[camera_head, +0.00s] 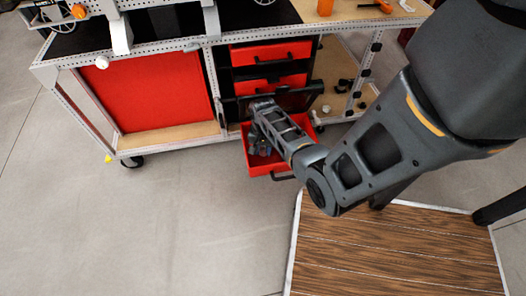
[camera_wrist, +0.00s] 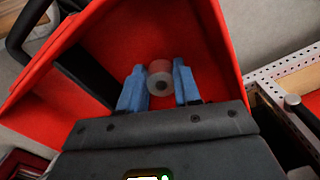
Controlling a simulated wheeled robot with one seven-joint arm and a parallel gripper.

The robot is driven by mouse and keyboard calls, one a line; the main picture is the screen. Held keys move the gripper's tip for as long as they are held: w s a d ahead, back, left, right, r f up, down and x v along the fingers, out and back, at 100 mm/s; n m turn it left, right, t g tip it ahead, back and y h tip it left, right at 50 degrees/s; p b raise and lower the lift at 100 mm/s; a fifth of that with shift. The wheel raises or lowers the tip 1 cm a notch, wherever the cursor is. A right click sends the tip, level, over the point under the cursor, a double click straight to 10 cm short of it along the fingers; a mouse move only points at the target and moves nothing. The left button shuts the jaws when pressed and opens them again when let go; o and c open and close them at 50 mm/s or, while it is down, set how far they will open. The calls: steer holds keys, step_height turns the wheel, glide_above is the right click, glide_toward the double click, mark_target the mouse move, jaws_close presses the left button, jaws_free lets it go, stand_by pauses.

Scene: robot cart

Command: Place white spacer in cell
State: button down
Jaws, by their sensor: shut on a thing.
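I cannot tell any cell apart in either view.
Shut red drawers (camera_head: 270,54) are above the open one. A big red panel (camera_head: 150,92) fills the cart's left part. A lower wooden shelf (camera_head: 340,70) at right holds small black and white parts. A brown plank platform (camera_head: 395,250) lies at front right; the left floor is clear.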

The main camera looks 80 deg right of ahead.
mark_target(263, 150)
steer(key=shift+d+f, duration=0.15)
steer(key=shift+f, duration=0.2)
steer(key=c, duration=0.8)
jaws_free()
steer(key=shift+r, duration=0.1)
steer(key=shift+r+p, duration=1.9)
steer(key=shift+r, duration=1.95)
